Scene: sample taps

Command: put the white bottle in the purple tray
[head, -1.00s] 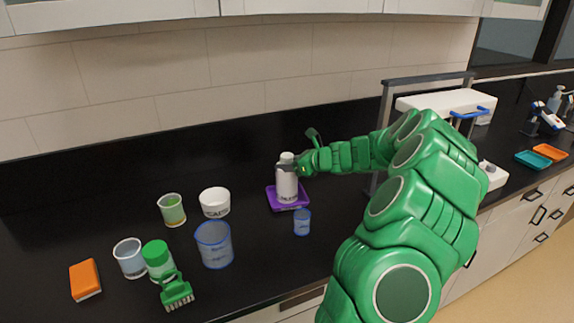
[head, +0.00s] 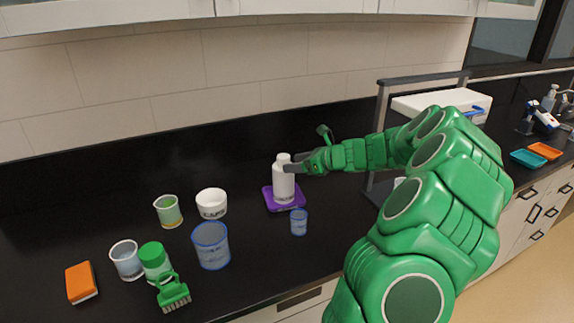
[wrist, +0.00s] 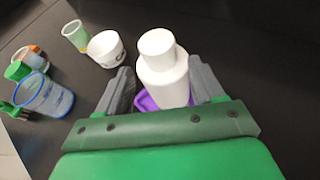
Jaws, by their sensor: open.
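The white bottle (head: 283,183) stands upright on the purple tray (head: 271,203), within its outline. My gripper (head: 294,165) is beside the bottle's upper part, on its right in the head view, with its jaws open. In the wrist view the bottle (wrist: 165,82) shows between the two spread grey fingers (wrist: 160,86), with a visible gap on the left side; contact on the right is hard to tell. Part of the tray (wrist: 146,103) shows beneath the bottle, the rest is hidden by the bottle and gripper.
A small blue beaker (head: 299,223) stands just in front of the tray. To the left are a white bowl (head: 212,205), a larger blue beaker (head: 211,247), a green-filled cup (head: 168,212), a green-capped jar (head: 155,260), a green brush (head: 172,293) and an orange sponge (head: 81,282).

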